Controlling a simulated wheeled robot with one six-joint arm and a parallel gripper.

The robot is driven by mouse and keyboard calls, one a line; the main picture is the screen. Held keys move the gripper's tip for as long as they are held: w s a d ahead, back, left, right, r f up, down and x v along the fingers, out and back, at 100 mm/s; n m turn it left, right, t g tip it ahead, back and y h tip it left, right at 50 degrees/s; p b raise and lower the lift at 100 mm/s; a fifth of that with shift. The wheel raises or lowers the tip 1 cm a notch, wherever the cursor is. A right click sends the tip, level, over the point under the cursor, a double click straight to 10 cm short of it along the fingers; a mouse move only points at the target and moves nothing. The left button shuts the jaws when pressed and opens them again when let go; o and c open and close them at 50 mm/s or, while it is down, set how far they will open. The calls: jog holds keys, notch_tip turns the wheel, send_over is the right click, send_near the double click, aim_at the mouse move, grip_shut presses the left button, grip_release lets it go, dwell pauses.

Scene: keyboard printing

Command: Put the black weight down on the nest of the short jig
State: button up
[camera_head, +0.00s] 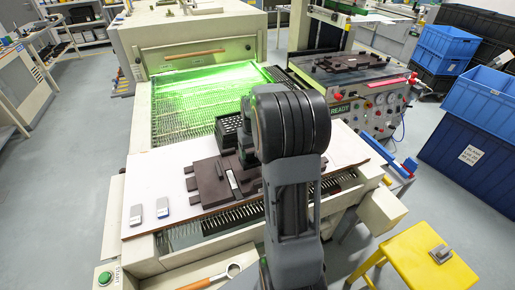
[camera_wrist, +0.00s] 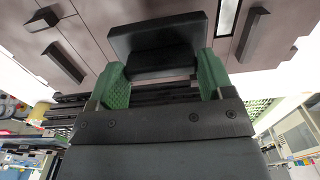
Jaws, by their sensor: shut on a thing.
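In the wrist view, my gripper (camera_wrist: 163,74) is shut on the black weight (camera_wrist: 155,40), with a green finger pad on each side of it. Brown plates with raised dark bars, a jig (camera_wrist: 85,30), show beyond the weight. Whether the weight touches the jig I cannot tell. In the head view, the dark brown jig (camera_head: 208,172) lies on the white board, and my gripper (camera_head: 246,158) is over its far part, mostly hidden by my arm. The weight cannot be made out there. Another dark jig (camera_head: 355,62) sits on the machine at the right.
A black crate (camera_head: 228,130) stands just behind the jig, close to my gripper. Two small grey-blue pieces (camera_head: 136,214) (camera_head: 165,208) lie on the board's left front. The board's left side (camera_head: 155,180) is clear. A yellow stool (camera_head: 415,265) stands at the front right.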

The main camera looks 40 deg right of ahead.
aim_at(253, 157)
jog(key=shift+w+f, duration=0.3)
jog(key=shift+w, duration=0.05)
jog(key=shift+f, duration=1.5)
jog(key=shift+f, duration=0.1)
jog(key=o, duration=1.5)
jog(key=shift+f, duration=0.15)
jog(key=shift+o, duration=0.2)
